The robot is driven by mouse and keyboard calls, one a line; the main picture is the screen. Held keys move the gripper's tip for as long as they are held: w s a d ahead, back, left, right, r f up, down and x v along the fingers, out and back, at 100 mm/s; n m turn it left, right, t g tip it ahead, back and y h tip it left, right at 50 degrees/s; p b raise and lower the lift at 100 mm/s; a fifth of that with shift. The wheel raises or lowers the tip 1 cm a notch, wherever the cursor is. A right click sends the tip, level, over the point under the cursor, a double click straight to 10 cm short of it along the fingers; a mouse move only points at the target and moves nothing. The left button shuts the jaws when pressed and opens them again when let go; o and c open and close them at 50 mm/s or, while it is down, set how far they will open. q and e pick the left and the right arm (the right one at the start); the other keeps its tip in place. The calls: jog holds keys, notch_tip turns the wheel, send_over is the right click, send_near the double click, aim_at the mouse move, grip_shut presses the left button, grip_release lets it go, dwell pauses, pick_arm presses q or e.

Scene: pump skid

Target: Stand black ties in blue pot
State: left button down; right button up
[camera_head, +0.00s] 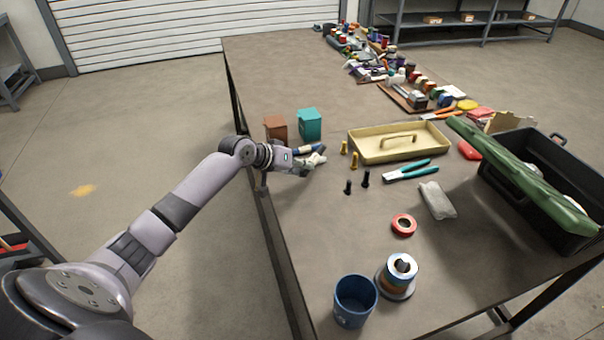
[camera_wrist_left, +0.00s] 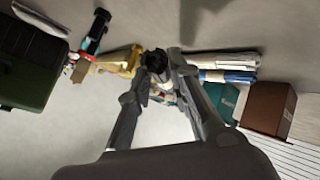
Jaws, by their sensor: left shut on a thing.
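The blue pot (camera_head: 355,301) stands at the table's near edge in the head view, its open mouth up. Two black tie bundles, one nearer (camera_head: 348,187) and one behind it (camera_head: 365,179), stand upright on the table. My left gripper (camera_head: 318,160) is to the left of and behind them, well away from the pot. In the left wrist view my left gripper (camera_wrist_left: 158,75) is shut on a small dark thing (camera_wrist_left: 155,60), which looks like a black tie bundle. The fingers hide most of it. My right gripper is not in view.
Yellow bundles (camera_head: 354,160), a yellow tray (camera_head: 400,144), teal-handled pliers (camera_head: 410,171) and a red tape roll (camera_head: 404,225) lie across the table. Brown (camera_head: 275,128) and teal (camera_head: 309,124) boxes stand behind my gripper. A tape stack (camera_head: 398,275) stands beside the pot.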

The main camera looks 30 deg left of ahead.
pick_arm(q)
notch_tip(320, 180, down, 3)
jog(key=shift+r, duration=0.1)
jog(key=c, duration=1.5)
grip_release()
jog(key=shift+o, duration=0.2)
jog(key=v, duration=1.2)
jog(key=shift+a, duration=0.1)
